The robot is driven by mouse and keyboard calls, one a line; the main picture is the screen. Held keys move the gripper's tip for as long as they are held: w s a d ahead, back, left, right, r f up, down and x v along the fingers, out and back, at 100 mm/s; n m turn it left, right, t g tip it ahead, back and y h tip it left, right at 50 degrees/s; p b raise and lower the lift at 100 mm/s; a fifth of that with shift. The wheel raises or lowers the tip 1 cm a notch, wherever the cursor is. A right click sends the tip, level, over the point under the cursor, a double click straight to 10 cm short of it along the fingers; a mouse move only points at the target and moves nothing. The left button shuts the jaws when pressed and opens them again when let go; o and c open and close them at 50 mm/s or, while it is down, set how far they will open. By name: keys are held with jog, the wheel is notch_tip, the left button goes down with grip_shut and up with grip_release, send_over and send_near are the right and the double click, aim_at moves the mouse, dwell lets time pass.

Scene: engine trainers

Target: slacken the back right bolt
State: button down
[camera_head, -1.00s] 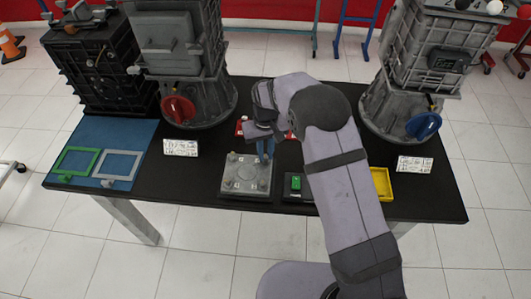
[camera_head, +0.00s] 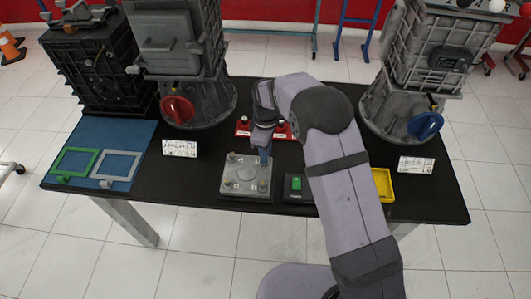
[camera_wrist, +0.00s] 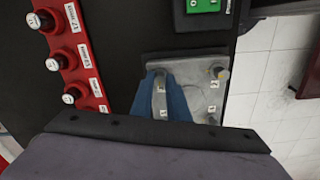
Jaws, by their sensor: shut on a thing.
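A grey metal plate (camera_head: 236,187) lies on the black table, with bolts near its corners. It also shows in the wrist view (camera_wrist: 190,68), with small number labels. My gripper (camera_head: 265,161) points down at the plate's back right corner. In the wrist view its blue fingers (camera_wrist: 160,80) are shut on the back right bolt, which they mostly hide. Two other bolts show along the plate's front side in the wrist view, the front right one (camera_wrist: 220,72) and the front left one (camera_wrist: 213,119).
A red strip (camera_wrist: 88,70) with several round white-topped buttons lies just behind the plate. A green switch on a dark box (camera_head: 296,184) is to the plate's right, before a yellow tray (camera_head: 382,184). Large grey machines with a red knob (camera_head: 177,110) and a blue knob (camera_head: 424,126) stand behind.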

jog(key=n, duration=0.4)
jog(key=shift+n, duration=2.3)
jog(key=c, duration=1.7)
grip_release()
jog(key=shift+r, duration=0.1)
jog(key=shift+r+b, duration=1.15)
jog(key=shift+r, duration=2.5)
